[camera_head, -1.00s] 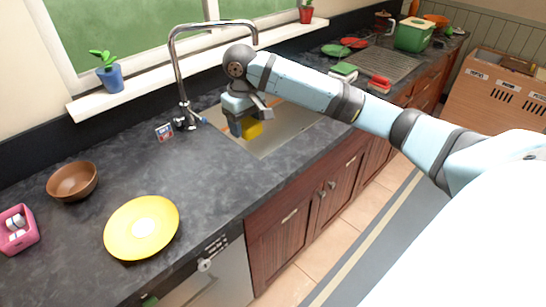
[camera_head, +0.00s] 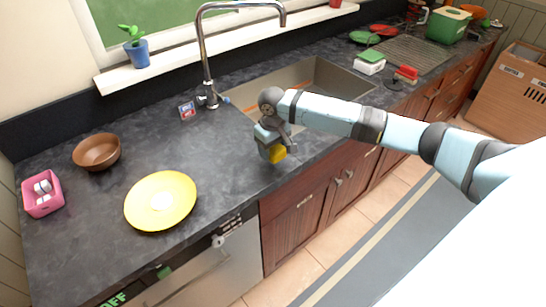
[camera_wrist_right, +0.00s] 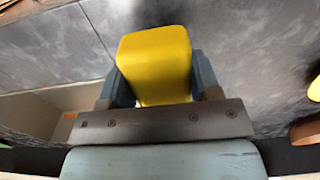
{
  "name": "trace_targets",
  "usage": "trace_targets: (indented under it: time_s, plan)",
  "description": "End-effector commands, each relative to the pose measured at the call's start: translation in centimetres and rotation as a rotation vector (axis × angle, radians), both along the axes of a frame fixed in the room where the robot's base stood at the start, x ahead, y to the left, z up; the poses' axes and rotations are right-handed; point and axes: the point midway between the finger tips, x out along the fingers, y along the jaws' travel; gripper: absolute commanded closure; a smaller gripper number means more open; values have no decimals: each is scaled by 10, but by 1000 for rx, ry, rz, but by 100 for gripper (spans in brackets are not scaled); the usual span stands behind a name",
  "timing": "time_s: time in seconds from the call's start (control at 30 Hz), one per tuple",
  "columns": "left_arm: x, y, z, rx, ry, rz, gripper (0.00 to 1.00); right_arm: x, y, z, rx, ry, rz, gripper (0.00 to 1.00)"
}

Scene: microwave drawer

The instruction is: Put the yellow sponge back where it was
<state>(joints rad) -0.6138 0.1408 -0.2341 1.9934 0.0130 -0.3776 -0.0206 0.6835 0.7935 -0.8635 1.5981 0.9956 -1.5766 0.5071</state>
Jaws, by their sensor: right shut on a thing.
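The yellow sponge (camera_head: 277,153) is held in my right gripper (camera_head: 272,148), over the dark countertop just left of the sink in the head view. In the right wrist view the sponge (camera_wrist_right: 155,62) sits between the two fingers of the gripper (camera_wrist_right: 160,80), which are shut on it. Whether the sponge touches the counter cannot be told. My left gripper is not in view.
The sink (camera_head: 325,77) lies behind and right of my right gripper, with a tall faucet (camera_head: 205,60) behind it. A yellow plate (camera_head: 160,201), a brown bowl (camera_head: 97,151) and a pink holder (camera_head: 42,192) stand on the left counter. Counter (camera_head: 225,150) between plate and gripper is clear.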

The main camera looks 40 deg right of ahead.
Motion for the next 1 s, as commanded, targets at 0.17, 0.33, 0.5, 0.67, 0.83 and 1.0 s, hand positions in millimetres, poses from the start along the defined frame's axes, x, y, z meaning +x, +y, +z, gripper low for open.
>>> trace_targets:
  time_s: [0.17,0.33,0.5,0.67,0.83,1.0]
  plan:
    - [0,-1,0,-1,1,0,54,-1,0,-21,-1,3,0,61]
    - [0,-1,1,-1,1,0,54,0,0,-41,0,0,1,61]
    - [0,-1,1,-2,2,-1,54,0,0,-42,0,-1,1,61]
    - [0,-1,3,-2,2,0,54,0,0,-44,0,0,0,61]
    - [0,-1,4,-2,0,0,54,0,0,-44,0,0,0,17]
    - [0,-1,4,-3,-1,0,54,0,0,-44,0,0,0,17]
